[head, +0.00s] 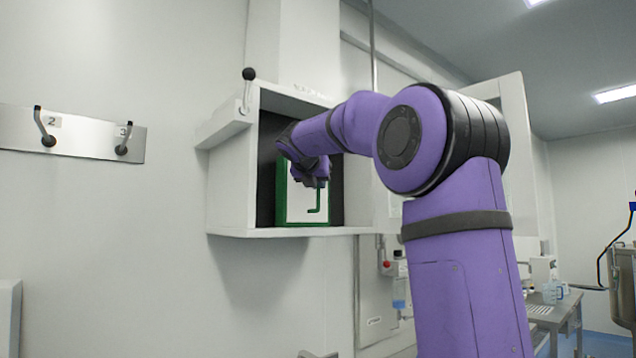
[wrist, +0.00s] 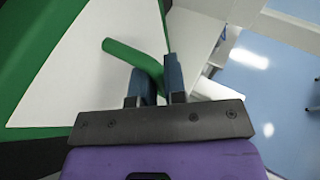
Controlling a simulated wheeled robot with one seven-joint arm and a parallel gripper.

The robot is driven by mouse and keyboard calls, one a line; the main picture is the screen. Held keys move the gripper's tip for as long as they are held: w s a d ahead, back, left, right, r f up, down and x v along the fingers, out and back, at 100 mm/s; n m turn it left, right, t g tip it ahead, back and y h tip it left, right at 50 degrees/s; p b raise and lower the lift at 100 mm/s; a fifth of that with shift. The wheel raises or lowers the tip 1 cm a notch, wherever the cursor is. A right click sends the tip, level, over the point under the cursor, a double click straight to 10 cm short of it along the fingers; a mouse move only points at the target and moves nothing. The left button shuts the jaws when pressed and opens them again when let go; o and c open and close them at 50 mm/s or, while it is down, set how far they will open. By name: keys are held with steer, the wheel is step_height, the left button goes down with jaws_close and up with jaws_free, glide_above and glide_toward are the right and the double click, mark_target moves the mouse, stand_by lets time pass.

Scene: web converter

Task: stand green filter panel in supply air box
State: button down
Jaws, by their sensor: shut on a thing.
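The green filter panel (head: 295,204) has a green frame, a white face and a green bent handle. In the head view it stands about upright inside the white supply air box (head: 232,190), against the dark interior. In the wrist view the panel's white face (wrist: 85,62) fills the left side. My gripper (head: 316,182) reaches into the box opening. In the wrist view its two blue fingers (wrist: 158,78) are shut on the green handle (wrist: 128,55). My arm covers part of the panel's upper right in the head view, so I cannot tell whether it is fully seated.
A lever with a black knob (head: 249,75) is on the box's upper left. A wall rail with numbered hooks (head: 75,135) is at left. A white door panel (head: 512,130) stands open behind my arm.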

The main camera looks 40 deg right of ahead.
steer(key=c, duration=1.2)
jaws_free()
steer(key=shift+o, duration=0.2)
steer(key=v, duration=1.2)
steer(key=shift+r, duration=0.1)
